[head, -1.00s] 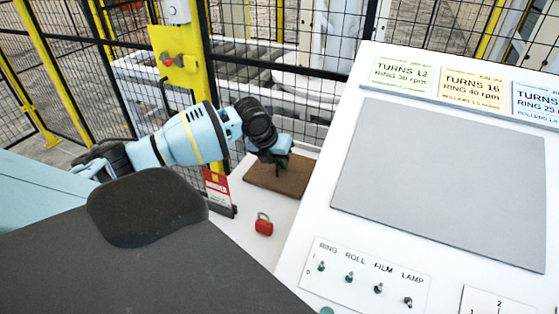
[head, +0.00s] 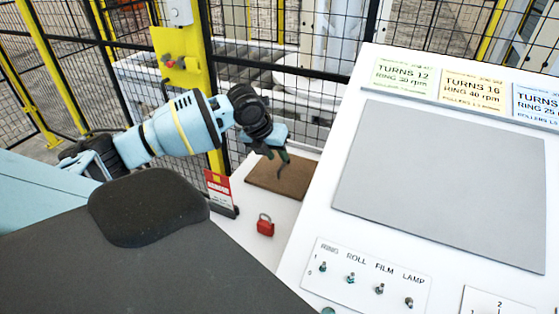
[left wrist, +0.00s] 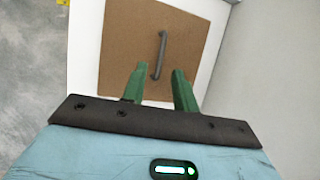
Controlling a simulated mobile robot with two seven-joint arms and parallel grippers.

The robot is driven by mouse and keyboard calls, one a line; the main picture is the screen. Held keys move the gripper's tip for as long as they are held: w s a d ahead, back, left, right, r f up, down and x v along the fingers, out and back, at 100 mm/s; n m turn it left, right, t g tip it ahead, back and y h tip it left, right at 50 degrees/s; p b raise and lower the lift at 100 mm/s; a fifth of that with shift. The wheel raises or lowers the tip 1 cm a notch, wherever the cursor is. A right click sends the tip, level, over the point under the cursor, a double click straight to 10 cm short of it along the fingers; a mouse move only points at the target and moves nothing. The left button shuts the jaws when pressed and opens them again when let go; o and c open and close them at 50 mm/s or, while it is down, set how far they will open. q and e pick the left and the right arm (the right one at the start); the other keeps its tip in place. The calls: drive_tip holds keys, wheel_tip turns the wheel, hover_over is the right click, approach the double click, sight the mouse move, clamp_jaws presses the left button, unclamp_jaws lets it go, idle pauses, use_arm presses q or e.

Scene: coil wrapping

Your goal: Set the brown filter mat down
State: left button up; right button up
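The brown filter mat (head: 284,179) lies flat on the white ledge in the head view. In the left wrist view the mat (left wrist: 123,35) is square, with a dark grey bar handle (left wrist: 160,55) on its top. My left gripper (head: 283,158) is above the mat, angled down. My right gripper is in neither view.
A red padlock (head: 265,225) stands on the white ledge (head: 252,207), near a red-and-white sign (head: 219,191). The sloped white console (head: 312,222) with switches and a grey panel rises to the right. Black mesh fence and a yellow post (head: 184,58) stand behind.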

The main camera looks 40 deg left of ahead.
use_arm(q)
drive_tip(key=v, duration=0.7)
drive_tip(key=shift+r, duration=0.3)
drive_tip(key=shift+s+f, duration=0.1)
drive_tip(key=shift+s, duration=0.05)
